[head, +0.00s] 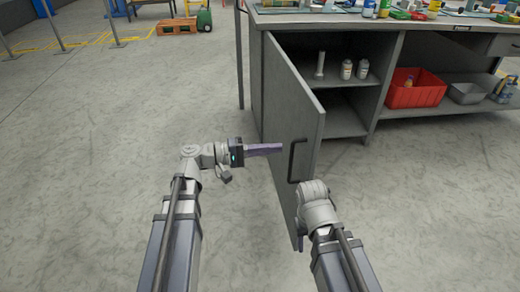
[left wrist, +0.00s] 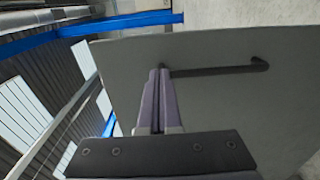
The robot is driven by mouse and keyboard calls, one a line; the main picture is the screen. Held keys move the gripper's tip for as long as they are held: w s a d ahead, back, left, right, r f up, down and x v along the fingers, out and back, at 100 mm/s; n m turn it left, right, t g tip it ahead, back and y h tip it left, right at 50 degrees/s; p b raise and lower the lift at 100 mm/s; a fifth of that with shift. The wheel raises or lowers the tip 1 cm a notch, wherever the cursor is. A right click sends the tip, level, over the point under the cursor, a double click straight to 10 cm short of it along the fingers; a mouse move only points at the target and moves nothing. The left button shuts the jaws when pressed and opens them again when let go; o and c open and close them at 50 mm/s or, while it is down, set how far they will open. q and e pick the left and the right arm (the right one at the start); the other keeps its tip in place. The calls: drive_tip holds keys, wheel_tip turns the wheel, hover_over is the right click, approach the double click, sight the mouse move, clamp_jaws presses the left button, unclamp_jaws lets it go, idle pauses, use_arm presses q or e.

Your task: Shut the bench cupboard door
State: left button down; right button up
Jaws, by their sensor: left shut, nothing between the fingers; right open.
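The grey bench cupboard door (head: 288,105) stands swung open towards me in the head view, hinged at the cupboard's left side. Its dark bar handle (head: 293,160) is near the free edge, and also shows in the left wrist view (left wrist: 215,70). My left gripper (head: 281,148) is shut and empty, its purple fingers pointing at the door face beside the handle. In the left wrist view its fingertips (left wrist: 158,72) are by one end of the handle; I cannot tell if they touch. My right gripper (head: 300,242) is open, low near the door's free edge, mostly hidden by its wrist.
The open cupboard (head: 345,95) holds a few small bottles on a shelf. A red bin (head: 415,92) and a grey bin (head: 467,94) stand on the shelf to the right. Bottles and tools lie on the bench top. The floor left of the door is clear.

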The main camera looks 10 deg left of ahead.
sight(309, 144)
use_arm(q)
drive_tip(key=x, duration=0.7)
drive_tip(key=shift+w+d, duration=0.15)
drive_tip(key=shift+d, duration=0.15)
